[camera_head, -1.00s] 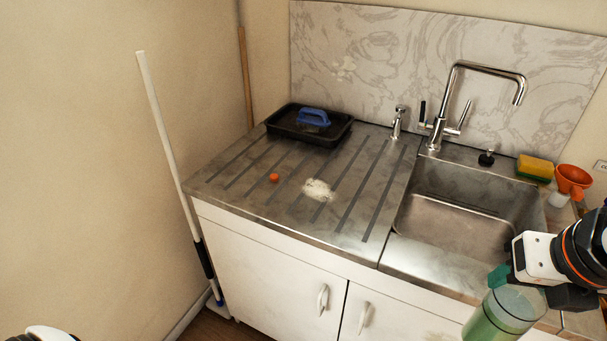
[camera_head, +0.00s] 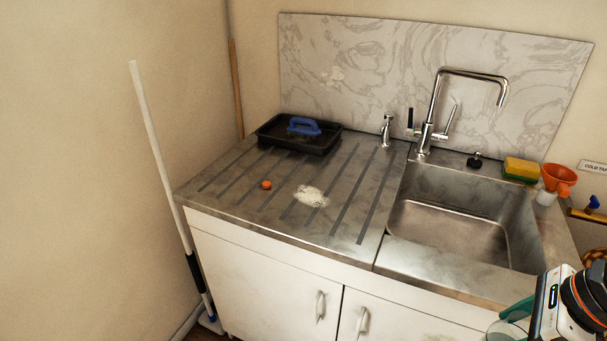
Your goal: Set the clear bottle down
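The clear bottle (camera_head: 507,329) is at the bottom right, cut off by the lower frame edge, so only its upper part shows. My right gripper (camera_head: 516,313) is at the bottle, with a teal finger against its side. It appears shut on the bottle, in front of the sink cabinet. The other finger is mostly hidden. My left gripper is out of view.
A steel counter (camera_head: 228,205) holds a black tray (camera_head: 270,137) with a blue-handled tool, an orange cap (camera_head: 266,185) and a whitish smear.

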